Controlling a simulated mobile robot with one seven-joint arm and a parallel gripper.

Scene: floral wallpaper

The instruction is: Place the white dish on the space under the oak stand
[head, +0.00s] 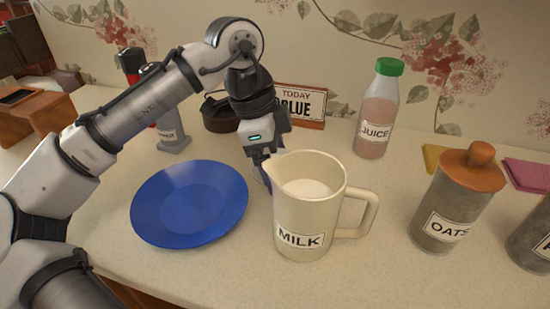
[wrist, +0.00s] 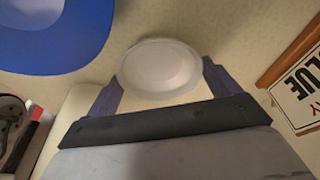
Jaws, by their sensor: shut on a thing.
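The white dish (wrist: 160,70) is small and round. In the wrist view it sits between the two fingers of my gripper (wrist: 162,84), which is shut on it. In the head view my gripper (head: 263,170) points down just behind the milk jug, and the dish is mostly hidden there. A brown wooden stand (head: 45,122), which looks like the oak stand, is at the far left of the head view with a dark flat object on top. The space under it is only partly visible.
A blue plate (head: 190,205) lies left of my gripper. The cream milk jug (head: 300,215) stands close in front. A sign (head: 302,105) and a juice bottle (head: 377,110) are behind. An oats jar (head: 455,205) is at right. A grey dispenser (head: 170,125) stands between the stand and my gripper.

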